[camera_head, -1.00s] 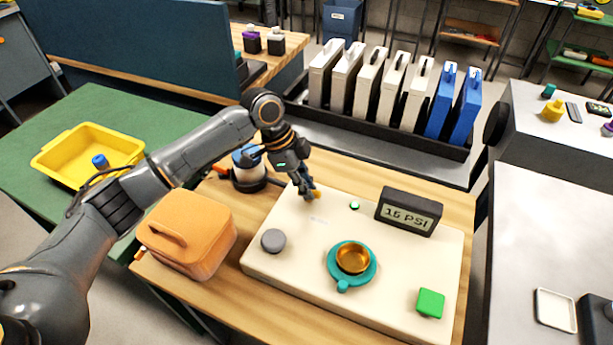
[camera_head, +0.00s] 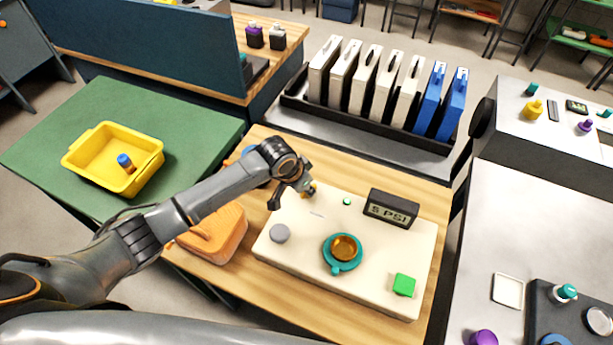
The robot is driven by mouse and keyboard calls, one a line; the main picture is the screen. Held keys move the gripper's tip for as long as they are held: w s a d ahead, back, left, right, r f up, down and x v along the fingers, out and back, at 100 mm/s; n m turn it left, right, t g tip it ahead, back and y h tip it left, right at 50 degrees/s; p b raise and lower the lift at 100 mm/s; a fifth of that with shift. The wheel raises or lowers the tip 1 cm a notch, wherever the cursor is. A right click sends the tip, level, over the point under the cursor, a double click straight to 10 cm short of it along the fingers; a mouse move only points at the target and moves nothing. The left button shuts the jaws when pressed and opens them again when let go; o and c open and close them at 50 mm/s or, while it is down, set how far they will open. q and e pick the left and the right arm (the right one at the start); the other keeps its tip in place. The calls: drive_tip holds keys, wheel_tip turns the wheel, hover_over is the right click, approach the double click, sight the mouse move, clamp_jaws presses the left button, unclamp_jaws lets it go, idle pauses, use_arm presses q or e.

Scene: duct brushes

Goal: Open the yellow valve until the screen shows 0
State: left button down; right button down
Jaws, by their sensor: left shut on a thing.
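The yellow valve (camera_head: 313,187) is at the back left of a cream panel (camera_head: 300,225) on a wooden table. It is mostly hidden by my left gripper (camera_head: 308,188), which is shut on it, with only a little yellow showing. The dark screen (camera_head: 391,208) stands at the panel's back right. It shows a single digit before PSI, which looks like 5. My right gripper is not in view.
The panel also bears a grey knob (camera_head: 280,233), a teal valve with a brass centre (camera_head: 343,250) and a green block (camera_head: 404,284). An orange bag (camera_head: 214,236) sits beside the panel on the left. A yellow bin (camera_head: 90,165) is on the green table.

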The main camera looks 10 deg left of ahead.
use_arm(q)
drive_tip(key=n+p, duration=0.1)
drive_tip(key=n+y+p, duration=0.1)
drive_tip(key=shift+d+r+n+t+p, duration=0.1)
drive_tip(key=shift+r+n+t+p, duration=0.1)
drive_tip(key=shift+n+t+p, duration=0.15)
drive_tip(key=shift+f+n+p, duration=0.1)
drive_tip(key=shift+n+p, duration=0.35)
drive_tip(key=shift+n, duration=0.1)
drive_tip(key=c, duration=1.4)
unclamp_jaws()
drive_tip(key=shift+f, duration=0.1)
drive_tip(key=v, duration=1.2)
drive_tip(key=shift+d, duration=0.15)
